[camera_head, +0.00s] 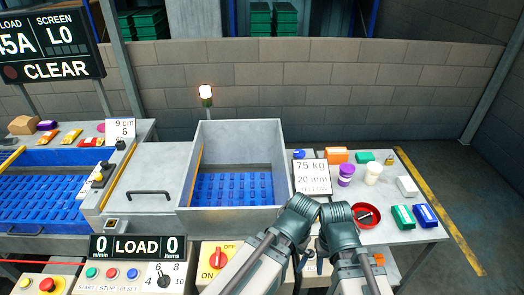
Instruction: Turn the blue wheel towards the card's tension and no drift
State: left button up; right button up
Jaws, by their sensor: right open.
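No other wheel shows clearly, and the fingers hide part of the front panel.
A grey open bin (240,130) with a blue slatted floor stands left of the card. A red bowl (374,213) and several small packages lie on the right table. A red knob (217,262) and a LOAD display (137,248) are in front. A sign (50,45) reads CLEAR.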

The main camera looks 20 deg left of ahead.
aim_at(298, 153)
jog(key=i+l, duration=0.15)
jog(key=l, duration=0.2)
jog(key=i+l+u, duration=0.1)
jog(key=l, duration=0.3)
jog(key=i+u, duration=0.1)
jog(key=i, duration=0.6)
